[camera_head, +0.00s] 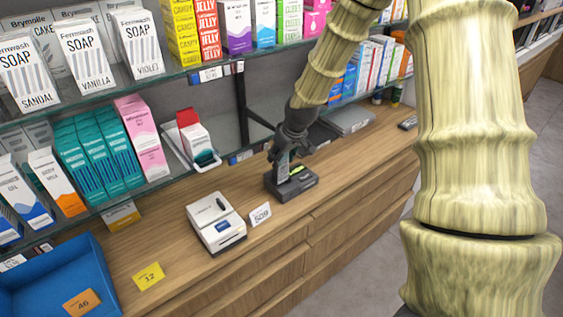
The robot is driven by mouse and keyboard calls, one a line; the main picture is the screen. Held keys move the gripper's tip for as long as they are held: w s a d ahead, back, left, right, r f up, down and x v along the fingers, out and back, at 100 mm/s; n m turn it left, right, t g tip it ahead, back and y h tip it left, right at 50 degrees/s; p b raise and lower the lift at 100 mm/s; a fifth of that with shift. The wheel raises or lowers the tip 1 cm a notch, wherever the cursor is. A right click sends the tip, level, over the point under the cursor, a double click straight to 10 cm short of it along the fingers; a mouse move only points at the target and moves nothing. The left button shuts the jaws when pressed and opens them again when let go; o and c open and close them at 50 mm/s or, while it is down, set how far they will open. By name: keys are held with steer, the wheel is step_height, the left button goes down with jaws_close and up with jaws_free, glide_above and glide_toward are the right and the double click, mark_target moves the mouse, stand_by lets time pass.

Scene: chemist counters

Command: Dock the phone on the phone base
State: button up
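The phone (282,167) is a small, dark grey upright handset at the middle of the wooden counter. Its lower end is at the left part of the black phone base (302,187); I cannot tell whether it is fully seated or just above it. My gripper (283,153) is dark and comes down from above, with its fingers around the phone's upper part. It appears shut on the phone, though the fingers are small in view and hide the phone's top. A yellow-green patch shows on the base beside the phone.
A white card printer-like device (216,224) and a "509" card (260,215) stand left of the base. A blue tray (85,262) is at the lower left. Shelves of boxes (100,160) rise behind. A flat grey device (349,121) lies farther right. The counter's front strip is clear.

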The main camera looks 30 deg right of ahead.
mark_target(283, 160)
steer(key=shift+f+p, duration=0.7)
steer(key=shift+f, duration=0.85)
steer(key=o, duration=1.1)
steer(key=shift+r, duration=0.15)
steer(key=shift+b+v, duration=1.6)
steer(key=shift+v, duration=4.25)
